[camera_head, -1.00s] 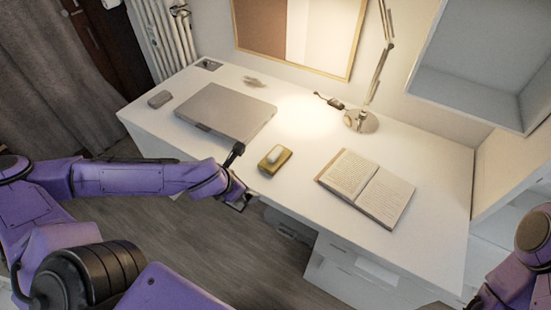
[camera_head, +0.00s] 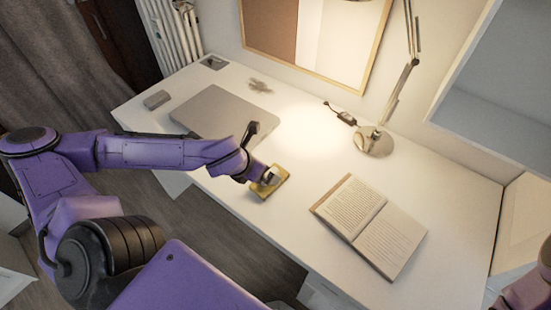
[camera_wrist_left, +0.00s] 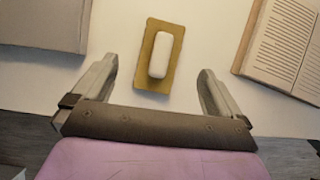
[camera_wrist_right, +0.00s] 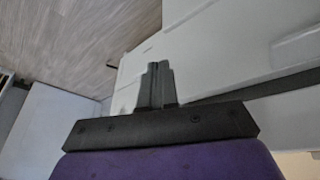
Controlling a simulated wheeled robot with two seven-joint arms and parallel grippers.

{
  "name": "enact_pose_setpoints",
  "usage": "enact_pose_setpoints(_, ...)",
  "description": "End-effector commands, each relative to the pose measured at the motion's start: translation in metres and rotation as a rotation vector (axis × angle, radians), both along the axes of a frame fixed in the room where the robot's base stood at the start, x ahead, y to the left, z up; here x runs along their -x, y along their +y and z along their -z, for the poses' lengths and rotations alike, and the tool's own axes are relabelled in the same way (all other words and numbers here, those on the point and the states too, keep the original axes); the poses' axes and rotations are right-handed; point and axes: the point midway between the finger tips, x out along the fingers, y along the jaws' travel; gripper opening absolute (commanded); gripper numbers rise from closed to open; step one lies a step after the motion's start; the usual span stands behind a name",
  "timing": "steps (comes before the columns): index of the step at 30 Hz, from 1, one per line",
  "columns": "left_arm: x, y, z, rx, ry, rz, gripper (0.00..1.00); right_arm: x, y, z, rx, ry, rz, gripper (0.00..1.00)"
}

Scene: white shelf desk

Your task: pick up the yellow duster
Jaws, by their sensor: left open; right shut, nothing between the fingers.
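The yellow duster (camera_head: 283,173) lies flat on the white desk, and my left gripper (camera_head: 268,177) is at it in the head view, covering part of it. In the left wrist view the duster (camera_wrist_left: 147,78) has a white rounded block (camera_wrist_left: 161,55) on top. It sits ahead of and between the open, empty fingers of my left gripper (camera_wrist_left: 158,90), and neither finger touches it. My right gripper (camera_wrist_right: 157,80) is shut and empty in the right wrist view, by the white furniture and away from the duster.
An open book (camera_head: 370,224) lies right of the duster on the desk (camera_head: 310,160). A closed grey laptop (camera_head: 215,115) lies to its left. A lamp (camera_head: 373,142) stands behind. A small grey box (camera_head: 157,100) is at the far left. Desk space around the duster is clear.

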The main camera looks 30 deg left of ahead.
Motion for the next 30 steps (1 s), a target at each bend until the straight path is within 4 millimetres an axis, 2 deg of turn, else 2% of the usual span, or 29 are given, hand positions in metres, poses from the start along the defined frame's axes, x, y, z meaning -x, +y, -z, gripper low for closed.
enact_pose_setpoints(1,-0.002,0.001,0.016,-0.001,-0.004,-0.004,1.00,0.001,0.000,0.022,0.000,0.002,0.000,0.00)
enact_pose_setpoints(6,-0.009,0.003,0.030,0.001,-0.004,-0.012,1.00,0.001,0.000,0.057,0.000,0.002,0.000,0.00)
enact_pose_setpoints(8,-0.015,0.003,0.034,-0.004,0.002,-0.009,1.00,0.001,0.000,0.051,0.000,0.002,0.000,0.00)
enact_pose_setpoints(14,-0.026,0.000,0.049,-0.003,0.002,-0.008,1.00,0.001,0.000,0.054,0.000,0.001,0.000,0.00)
enact_pose_setpoints(21,-0.049,-0.008,0.081,-0.002,0.002,-0.006,1.00,0.001,0.000,0.062,0.000,0.001,0.000,0.00)
enact_pose_setpoints(29,-0.052,-0.009,0.084,0.000,-0.001,-0.008,1.00,0.001,0.000,0.061,0.000,0.001,0.000,0.00)
enact_pose_setpoints(30,-0.052,-0.009,0.084,0.000,-0.001,-0.008,0.90,0.001,0.000,0.061,0.000,0.001,0.000,0.00)
